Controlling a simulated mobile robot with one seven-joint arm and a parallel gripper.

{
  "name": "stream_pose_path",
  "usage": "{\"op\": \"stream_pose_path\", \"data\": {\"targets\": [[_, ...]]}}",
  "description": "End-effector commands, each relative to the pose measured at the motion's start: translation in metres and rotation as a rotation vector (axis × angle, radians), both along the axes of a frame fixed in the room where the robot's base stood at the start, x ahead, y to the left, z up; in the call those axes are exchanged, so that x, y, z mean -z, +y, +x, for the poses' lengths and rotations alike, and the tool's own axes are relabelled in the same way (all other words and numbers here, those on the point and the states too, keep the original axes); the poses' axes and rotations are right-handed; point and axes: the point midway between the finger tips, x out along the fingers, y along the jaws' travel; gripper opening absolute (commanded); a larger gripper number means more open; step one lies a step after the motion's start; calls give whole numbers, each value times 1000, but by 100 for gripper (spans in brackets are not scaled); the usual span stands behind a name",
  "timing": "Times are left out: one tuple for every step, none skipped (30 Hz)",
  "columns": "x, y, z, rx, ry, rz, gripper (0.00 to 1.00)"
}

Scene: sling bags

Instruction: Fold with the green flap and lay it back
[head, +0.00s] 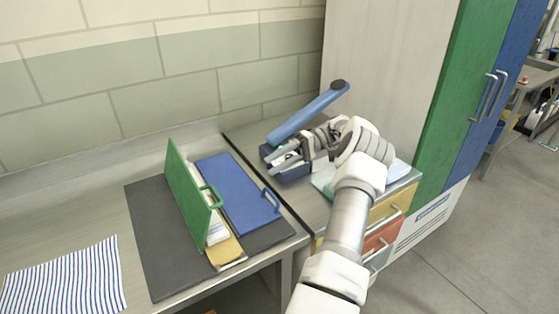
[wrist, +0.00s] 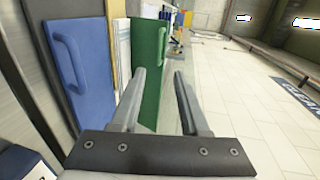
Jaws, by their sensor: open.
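The green flap (head: 184,192) stands upright on the dark grey mat (head: 150,235), with a green handle (head: 211,194) on its right face. The flap also shows in the wrist view (wrist: 147,75), beyond my fingers. The blue flap (head: 232,188) lies flat to its right, its blue handle (head: 271,200) at the near right corner; it fills the left of the wrist view (wrist: 88,85). Pale and yellow layers (head: 226,246) lie between the flaps. My gripper (wrist: 160,71) is open and empty. In the head view it is right of the flaps, apart from both.
A dark blue box (head: 291,174) with a raised blue arm (head: 308,112) stands by my gripper on the drawer cabinet. A striped cloth (head: 65,280) lies at the front left. The tiled wall is behind; a tall green and blue cupboard (head: 465,95) is at the right.

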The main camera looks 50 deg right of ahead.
Motion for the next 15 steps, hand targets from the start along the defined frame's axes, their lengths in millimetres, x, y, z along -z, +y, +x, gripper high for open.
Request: {"op": "stream_pose_path", "data": {"targets": [[-1, -4, -1, 3, -1, 2, 45], [-1, -5, -2, 4, -1, 2, 45], [-2, -7, -2, 5, -1, 0, 45], [-2, -8, -3, 5, -1, 0, 45], [-2, -9, -3, 5, 0, 0, 45], [-2, -10, -3, 5, 0, 0, 45], [-2, -10, -4, 6, 1, 0, 45], [-2, -11, -4, 6, 1, 0, 45], [-2, -11, -4, 6, 1, 0, 45], [-2, -11, -4, 6, 2, 0, 45], [-2, -11, -4, 6, 2, 0, 45], [-2, -11, -4, 5, 1, 0, 45], [-2, -11, -4, 5, 1, 0, 45], [-2, -11, -4, 5, 1, -1, 45], [-2, -11, -4, 5, 1, -1, 45]]}}
